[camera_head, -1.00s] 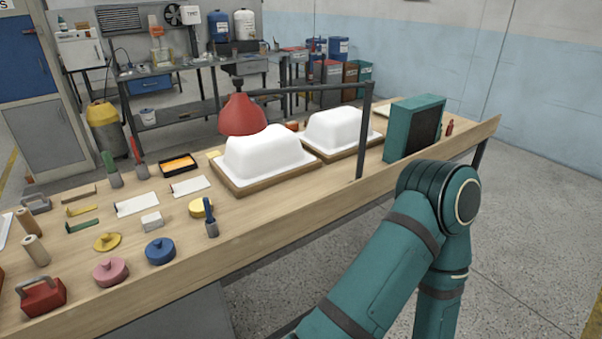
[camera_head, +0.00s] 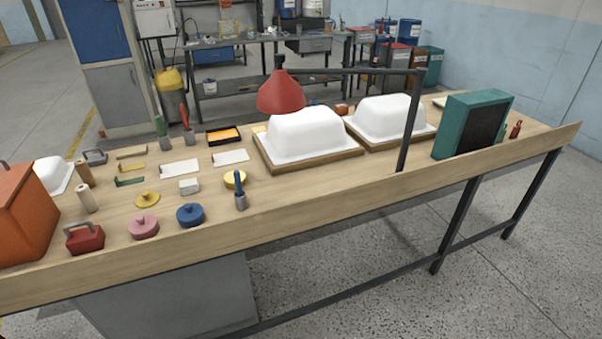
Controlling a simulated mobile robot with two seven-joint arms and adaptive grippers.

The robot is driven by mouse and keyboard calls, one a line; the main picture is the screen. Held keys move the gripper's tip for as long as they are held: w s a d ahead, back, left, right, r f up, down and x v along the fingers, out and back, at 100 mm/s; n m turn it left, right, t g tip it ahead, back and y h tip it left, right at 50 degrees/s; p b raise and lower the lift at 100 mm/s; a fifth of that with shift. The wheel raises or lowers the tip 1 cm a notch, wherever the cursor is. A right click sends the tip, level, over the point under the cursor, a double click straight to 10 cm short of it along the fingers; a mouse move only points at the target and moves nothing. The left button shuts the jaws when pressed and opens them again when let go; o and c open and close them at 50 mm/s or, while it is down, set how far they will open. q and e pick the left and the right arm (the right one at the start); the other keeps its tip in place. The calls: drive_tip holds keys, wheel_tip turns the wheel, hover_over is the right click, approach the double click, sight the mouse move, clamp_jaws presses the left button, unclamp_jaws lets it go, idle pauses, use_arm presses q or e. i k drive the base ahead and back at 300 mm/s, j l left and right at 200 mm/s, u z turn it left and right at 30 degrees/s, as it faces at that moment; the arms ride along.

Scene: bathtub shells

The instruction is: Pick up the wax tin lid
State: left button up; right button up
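A thin yellow round lid with a small raised knob (camera_head: 147,199) lies flat on the wooden workbench (camera_head: 330,190), left of the middle. It looks like the wax tin lid, though I see no label. A yellow round tin (camera_head: 235,180) stands to its right, partly behind a blue-handled brush (camera_head: 240,190). A pink round tin with a knob (camera_head: 143,227) and a blue one (camera_head: 190,215) stand nearer the bench's front edge. Neither of my grippers is in view.
A red toolbox-like block (camera_head: 85,238) and a large orange box (camera_head: 22,215) stand at the left. A teal heater-like box (camera_head: 472,122) stands right.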

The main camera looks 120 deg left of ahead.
sight(148, 198)
drive_tip(key=z, duration=3.3)
